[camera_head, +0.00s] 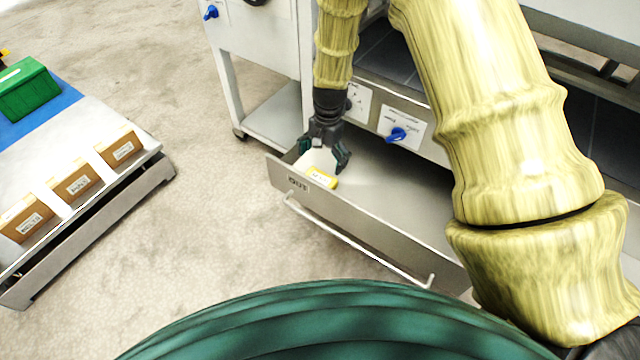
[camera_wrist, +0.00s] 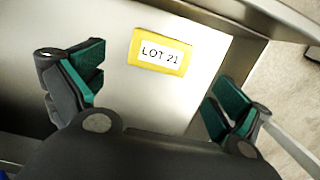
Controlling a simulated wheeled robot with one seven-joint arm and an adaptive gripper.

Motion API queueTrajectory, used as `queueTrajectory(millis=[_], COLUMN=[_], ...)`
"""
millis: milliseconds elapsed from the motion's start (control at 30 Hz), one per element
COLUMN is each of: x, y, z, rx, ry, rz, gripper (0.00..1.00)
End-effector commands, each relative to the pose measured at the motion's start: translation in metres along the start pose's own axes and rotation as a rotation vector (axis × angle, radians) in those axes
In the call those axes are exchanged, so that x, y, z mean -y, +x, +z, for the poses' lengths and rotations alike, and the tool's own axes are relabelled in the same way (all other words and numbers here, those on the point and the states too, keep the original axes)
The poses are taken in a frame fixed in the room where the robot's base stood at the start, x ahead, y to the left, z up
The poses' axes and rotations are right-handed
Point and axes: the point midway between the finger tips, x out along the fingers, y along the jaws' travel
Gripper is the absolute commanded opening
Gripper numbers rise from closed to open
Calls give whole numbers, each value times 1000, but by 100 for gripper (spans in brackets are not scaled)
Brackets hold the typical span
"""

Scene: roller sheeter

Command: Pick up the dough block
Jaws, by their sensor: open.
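The dough block is a small yellow block (camera_head: 321,177) with a white label, lying in the open metal drawer (camera_head: 395,205) near its left end. In the wrist view the yellow block (camera_wrist: 160,52) reads "LOT 21" and lies flat on the drawer's bare floor. My gripper (camera_head: 324,160) is open just above and behind the block, pointing down into the drawer. In the wrist view its two green-padded fingers (camera_wrist: 155,95) are spread wide, with the block ahead of the gap between them. Nothing is between the fingers, and they do not appear to touch the block.
The drawer's front wall has a long handle bar (camera_head: 350,240). A machine panel with a blue knob (camera_head: 397,135) stands above the drawer. At left, a low table (camera_head: 90,145) holds labelled orange boxes (camera_head: 75,182) and a green box (camera_head: 27,88). Carpet between is clear.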

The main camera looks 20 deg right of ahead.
Motion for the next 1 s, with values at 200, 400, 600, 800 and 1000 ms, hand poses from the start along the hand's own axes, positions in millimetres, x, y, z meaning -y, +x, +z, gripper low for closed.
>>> queueTrajectory(millis=[200, 400, 600, 800, 1000], x=[-1, 0, 1, 2, 2], y=[33, 43, 67, 89, 90], z=[0, 0, 0, 0, 1], rx=[1, 0, 1, 0, 0], ry=[-1, -1, -1, -1, -1], rz=[1, 0, 1, 0, -1], gripper=[100, 100, 100, 100, 100])
